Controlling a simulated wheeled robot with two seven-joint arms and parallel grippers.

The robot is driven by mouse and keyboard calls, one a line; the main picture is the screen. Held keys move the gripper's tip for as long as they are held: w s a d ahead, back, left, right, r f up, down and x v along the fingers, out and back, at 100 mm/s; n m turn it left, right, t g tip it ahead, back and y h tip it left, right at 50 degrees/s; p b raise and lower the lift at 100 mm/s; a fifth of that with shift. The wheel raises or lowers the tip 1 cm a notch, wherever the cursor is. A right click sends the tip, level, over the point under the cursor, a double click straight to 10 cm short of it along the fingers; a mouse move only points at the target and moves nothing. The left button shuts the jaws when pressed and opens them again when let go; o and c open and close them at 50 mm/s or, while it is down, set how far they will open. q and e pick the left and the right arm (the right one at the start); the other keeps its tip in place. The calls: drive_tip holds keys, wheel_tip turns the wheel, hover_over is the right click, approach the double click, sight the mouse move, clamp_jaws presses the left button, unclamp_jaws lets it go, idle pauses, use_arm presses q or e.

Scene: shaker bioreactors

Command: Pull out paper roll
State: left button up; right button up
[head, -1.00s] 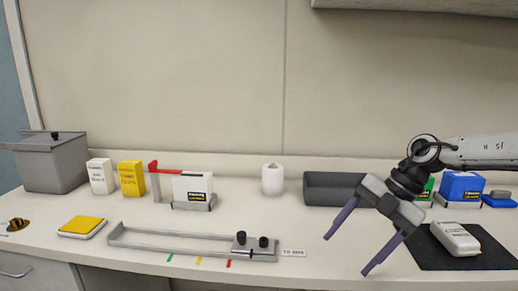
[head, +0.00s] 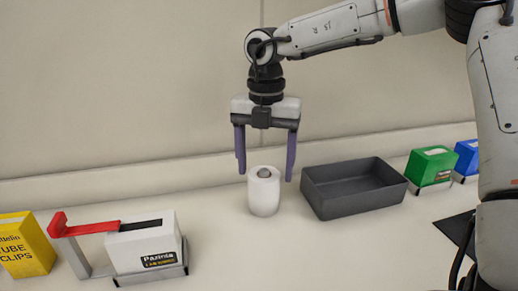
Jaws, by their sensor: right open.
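The white paper roll (head: 263,196) stands upright on the bench near the middle of the head view, its round core facing up. My right gripper (head: 266,176) points straight down over the roll. It is open, with one purple finger to the left of the roll's top and one to the right. The fingertips are about level with the roll's top, and I cannot tell whether they touch it. My left gripper is not in view.
A dark grey open tray (head: 354,205) sits right of the roll. Green (head: 431,167) and blue (head: 467,158) boxes stand farther right. A white box (head: 147,246) in a metal holder with a red lever (head: 84,229) and a yellow box (head: 24,246) stand at the left. The bench in front is clear.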

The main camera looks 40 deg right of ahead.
sight(264, 185)
wheel_tip(264, 185, down, 6)
drive_tip(key=shift+r, duration=0.15)
drive_tip(key=shift+w+f, duration=0.1)
drive_tip(key=shift+f, duration=0.55)
drive_tip(key=shift+c, duration=0.9)
drive_tip(key=c, duration=1)
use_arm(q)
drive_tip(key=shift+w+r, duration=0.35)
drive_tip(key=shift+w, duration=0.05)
use_arm(e)
drive_tip(key=shift+r, duration=0.1)
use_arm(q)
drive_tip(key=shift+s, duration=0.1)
use_arm(e)
drive_tip(key=shift+r, duration=0.2)
drive_tip(key=shift+r, duration=0.4)
